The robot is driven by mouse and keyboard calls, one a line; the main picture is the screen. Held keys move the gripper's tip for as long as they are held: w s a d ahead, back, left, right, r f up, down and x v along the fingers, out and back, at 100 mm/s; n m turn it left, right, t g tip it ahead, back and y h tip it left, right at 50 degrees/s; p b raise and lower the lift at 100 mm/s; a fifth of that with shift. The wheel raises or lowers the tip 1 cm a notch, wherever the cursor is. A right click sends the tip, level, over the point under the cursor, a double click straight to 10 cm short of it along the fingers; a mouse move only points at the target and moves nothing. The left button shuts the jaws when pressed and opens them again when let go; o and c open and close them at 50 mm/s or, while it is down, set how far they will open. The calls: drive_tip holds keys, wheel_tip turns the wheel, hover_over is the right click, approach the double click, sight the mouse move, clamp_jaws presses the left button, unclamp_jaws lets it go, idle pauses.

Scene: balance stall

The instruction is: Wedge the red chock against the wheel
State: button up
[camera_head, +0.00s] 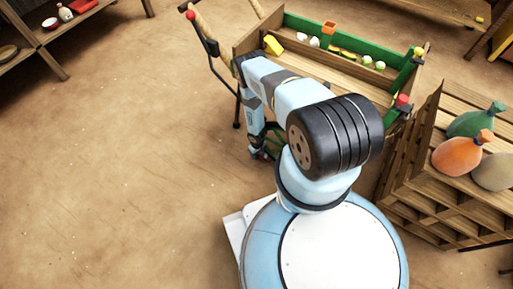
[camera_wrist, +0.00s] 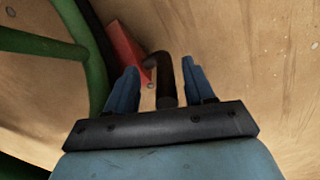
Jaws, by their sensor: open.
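The red chock (camera_wrist: 126,48) is on the brown ground in the wrist view, with a dark bent handle (camera_wrist: 164,82) on its right. The wheel (camera_wrist: 94,62), with green spokes and a dark rim, is just left of the chock; I cannot tell whether they touch. My gripper (camera_wrist: 159,67) is open, its blue fingers on either side of the handle without closing on it. In the head view my arm hides most of the wheel, the chock and the gripper.
A wooden cart (camera_head: 318,66) with green boards carries several small goods above the wheel. A shelf (camera_head: 38,35) is at upper left. The floor (camera_head: 120,180) at left is clear.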

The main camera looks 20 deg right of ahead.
wheel_tip(320, 180, up, 13)
drive_tip(key=shift+w+r, duration=0.2)
drive_tip(key=shift+w, duration=0.25)
drive_tip(key=shift+d, duration=0.1)
